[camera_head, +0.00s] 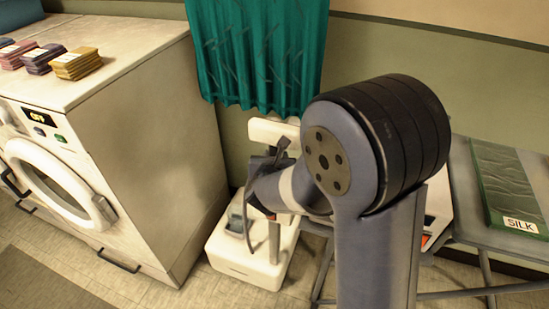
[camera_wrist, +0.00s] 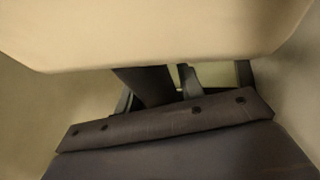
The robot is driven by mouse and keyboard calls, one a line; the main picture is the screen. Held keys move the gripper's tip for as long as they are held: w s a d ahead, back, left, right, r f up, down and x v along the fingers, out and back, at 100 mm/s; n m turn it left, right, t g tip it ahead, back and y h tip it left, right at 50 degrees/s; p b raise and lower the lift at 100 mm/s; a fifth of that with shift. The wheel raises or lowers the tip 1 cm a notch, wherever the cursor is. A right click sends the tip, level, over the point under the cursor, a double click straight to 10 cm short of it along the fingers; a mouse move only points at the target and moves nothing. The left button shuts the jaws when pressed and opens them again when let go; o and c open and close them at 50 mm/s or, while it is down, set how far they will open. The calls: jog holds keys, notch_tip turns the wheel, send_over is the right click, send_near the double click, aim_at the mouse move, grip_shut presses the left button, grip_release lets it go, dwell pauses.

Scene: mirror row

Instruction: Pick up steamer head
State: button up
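A cream-white block (camera_head: 268,130), which looks like the steamer head, is just below the teal cloth in the head view. A large cream surface (camera_wrist: 155,30) fills the top of the wrist view and is probably the same part, very close. My gripper (camera_head: 280,152) is at the lower edge of the block. I cannot tell whether it touches. My arm hides much of the gripper and what is behind it. In the wrist view, dark finger-like parts show under the cream surface, but their gap is unclear. The white steamer base (camera_head: 245,268) stands on the floor below.
A white washing machine (camera_head: 150,130) stands at left with folded cloth stacks (camera_head: 75,64) on top. A teal cloth (camera_head: 255,50) hangs above the steamer. At right, a grey table (camera_head: 475,225) holds a green item labelled SILK (camera_head: 508,180).

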aim_at(274, 125)
grip_shut()
notch_tip(274, 125, up, 11)
jog(key=p, duration=0.2)
jog(key=shift+f+p, duration=0.15)
jog(key=shift+p, duration=0.25)
jog(key=shift+a, duration=0.1)
dwell(0.6)
